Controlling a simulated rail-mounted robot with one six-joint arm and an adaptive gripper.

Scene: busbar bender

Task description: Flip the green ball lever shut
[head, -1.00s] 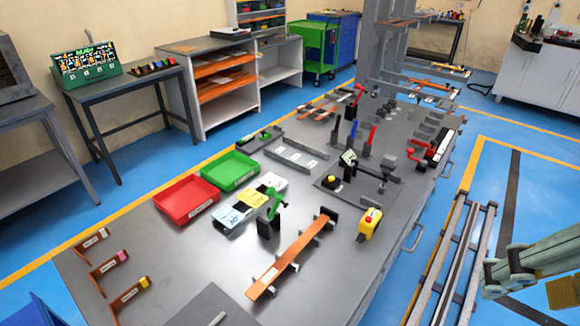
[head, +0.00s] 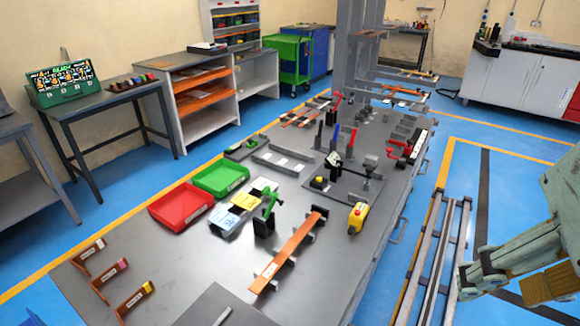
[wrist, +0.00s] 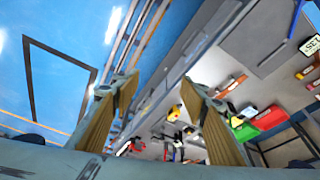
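The green lever (head: 270,203) stands on a dark block on the grey workbench (head: 190,265), left of an orange copper bar (head: 287,254). Its handle rises at a tilt above the block. My gripper (wrist: 160,85) is open and empty in the wrist view, with its two tan-padded fingers wide apart. In the head view my arm is at the right edge, over the floor beside the bench and well away from the lever. I cannot pick out the lever clearly in the wrist view.
A yellow box with a red button (head: 357,217) stands right of the bar. Red (head: 181,205) and green (head: 221,175) trays lie left of the lever, with blue and yellow labelled blocks between. A rack of long bars (head: 436,255) stands on the floor between bench and arm.

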